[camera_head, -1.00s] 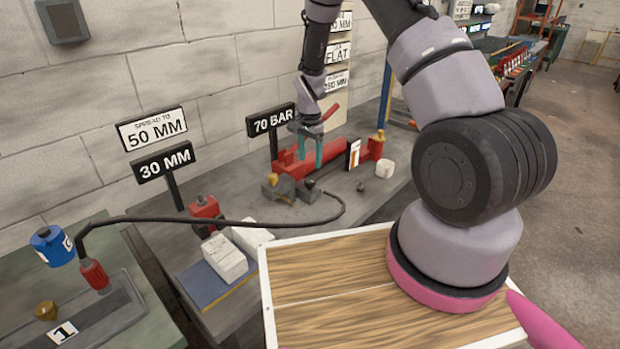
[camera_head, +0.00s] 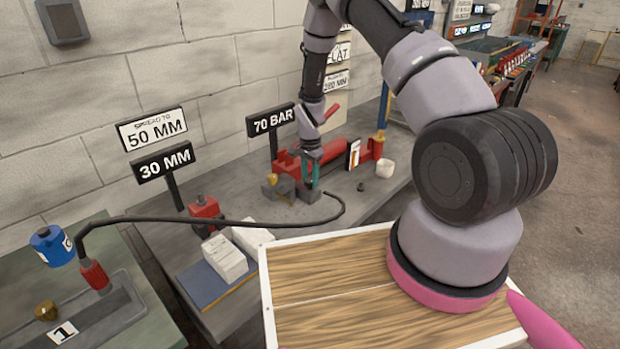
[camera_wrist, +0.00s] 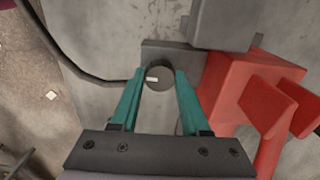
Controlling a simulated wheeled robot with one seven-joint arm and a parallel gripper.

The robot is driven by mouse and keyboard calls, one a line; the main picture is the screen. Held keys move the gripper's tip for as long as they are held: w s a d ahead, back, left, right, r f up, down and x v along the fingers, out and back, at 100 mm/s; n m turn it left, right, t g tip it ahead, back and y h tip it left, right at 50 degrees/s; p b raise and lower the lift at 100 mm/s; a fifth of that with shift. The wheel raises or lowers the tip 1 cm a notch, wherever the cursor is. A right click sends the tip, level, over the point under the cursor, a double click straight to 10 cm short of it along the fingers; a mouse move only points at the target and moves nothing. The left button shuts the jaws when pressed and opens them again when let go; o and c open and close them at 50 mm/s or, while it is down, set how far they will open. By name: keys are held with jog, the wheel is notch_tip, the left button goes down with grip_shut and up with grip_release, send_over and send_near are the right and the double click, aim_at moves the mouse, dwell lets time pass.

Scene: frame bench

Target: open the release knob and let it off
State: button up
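The release knob (camera_wrist: 158,78) is a dark round knob with a small white mark, beside a grey block on the pump in the wrist view. My gripper (camera_wrist: 160,73) has its two teal fingers on either side of the knob, with narrow gaps seeming to show. In the head view my gripper (camera_head: 309,174) is low at the near side of the red pump (camera_head: 335,152), and it hides the knob there. The pump's red parts (camera_wrist: 240,90) fill the right of the wrist view. A sign reads 70 BAR (camera_head: 270,120); another reads 30 MM (camera_head: 163,163).
A black hose (camera_head: 190,218) runs from the pump's near side to a red coupling (camera_head: 95,275) at left. White blocks (camera_head: 225,258), a red block (camera_head: 205,213) and a small dark piece (camera_head: 361,187) stand on the bench. A white-rimmed wooden surface (camera_head: 330,290) lies in front.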

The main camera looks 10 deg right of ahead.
grip_shut()
jog(key=shift+n, duration=0.3)
jog(key=n, duration=0.3)
jog(key=shift+n, duration=0.3)
jog(key=n, duration=0.3)
jog(key=shift+n, duration=0.3)
jog(key=n, duration=0.4)
jog(key=shift+n, duration=2.2)
jog(key=shift+w, duration=0.1)
